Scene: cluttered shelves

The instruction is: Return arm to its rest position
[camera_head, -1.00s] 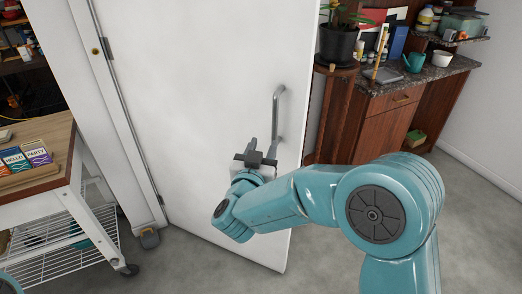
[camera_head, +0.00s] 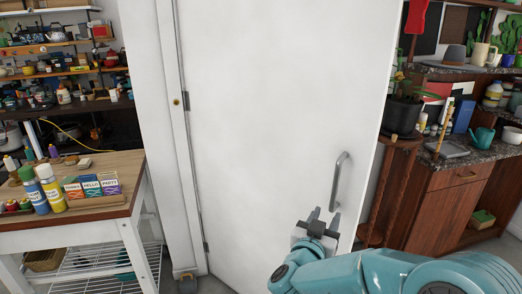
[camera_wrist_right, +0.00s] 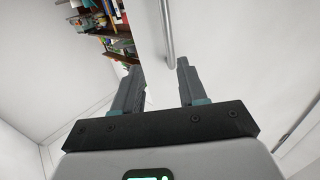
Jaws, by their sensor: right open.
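My right gripper (camera_head: 324,216) is in front of the white door (camera_head: 270,120), just below and left of its grey vertical handle (camera_head: 340,181). In the right wrist view its two fingers (camera_wrist_right: 158,82) are spread apart with nothing between them. The handle (camera_wrist_right: 167,30) shows beyond the fingertips there, and they look clear of it. My teal right arm (camera_head: 375,272) comes in from the lower right. My left gripper is not in view.
A wooden-topped cart (camera_head: 100,205) with bottles and small packets stands at the left. Crowded shelves (camera_head: 60,70) are behind it. A wooden cabinet (camera_head: 440,210) with a plant and a teal watering can (camera_head: 482,137) stands at the right.

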